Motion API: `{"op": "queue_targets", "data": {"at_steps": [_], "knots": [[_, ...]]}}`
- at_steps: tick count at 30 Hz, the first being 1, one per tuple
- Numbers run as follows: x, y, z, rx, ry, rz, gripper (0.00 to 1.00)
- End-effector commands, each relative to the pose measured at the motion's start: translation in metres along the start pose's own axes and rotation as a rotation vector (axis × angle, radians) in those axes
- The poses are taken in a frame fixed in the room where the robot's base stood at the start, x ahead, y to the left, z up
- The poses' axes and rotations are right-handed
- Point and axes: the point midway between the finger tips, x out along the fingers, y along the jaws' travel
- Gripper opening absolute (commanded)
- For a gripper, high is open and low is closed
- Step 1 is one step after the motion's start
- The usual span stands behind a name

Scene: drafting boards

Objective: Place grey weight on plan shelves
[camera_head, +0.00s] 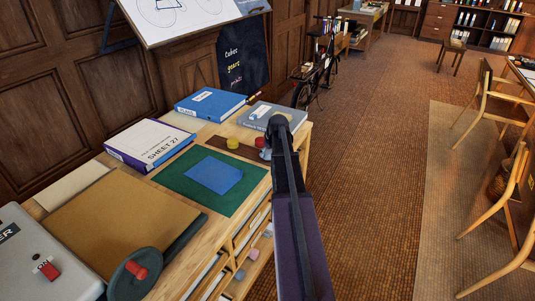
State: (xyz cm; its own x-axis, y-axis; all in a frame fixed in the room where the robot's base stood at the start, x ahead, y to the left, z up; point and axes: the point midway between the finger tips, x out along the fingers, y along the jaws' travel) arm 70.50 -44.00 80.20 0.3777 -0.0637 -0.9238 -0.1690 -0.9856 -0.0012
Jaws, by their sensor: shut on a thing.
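My arm reaches in from the bottom, and my gripper (267,146) is at its far end, over the right edge of the bench top. It is shut on a small grey thing, which looks like the grey weight (265,155); the fingers and most of the weight are hard to make out. The plan shelves (250,237) are open wooden compartments in the bench front, below and left of my arm. Papers and small round weights, grey (240,275) and pink (254,254), lie in them. My arm hides their right part.
On the bench stand a yellow weight (233,143), a red weight (260,142), a green mat (178,178) with a blue sheet (213,174), binders (150,144) and a grey machine (45,262).

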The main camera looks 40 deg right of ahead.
Motion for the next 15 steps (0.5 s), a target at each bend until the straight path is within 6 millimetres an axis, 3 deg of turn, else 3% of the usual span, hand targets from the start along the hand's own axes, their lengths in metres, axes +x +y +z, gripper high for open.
{"op": "queue_targets", "data": {"at_steps": [13,14,15], "knots": [[0.0054,0.0001,0.0021,0.000,0.001,0.000,0.11],[0.0046,0.0001,0.0019,0.000,0.001,0.000,0.81],[0.0045,0.0001,0.0018,0.000,0.001,0.000,0.93]]}}
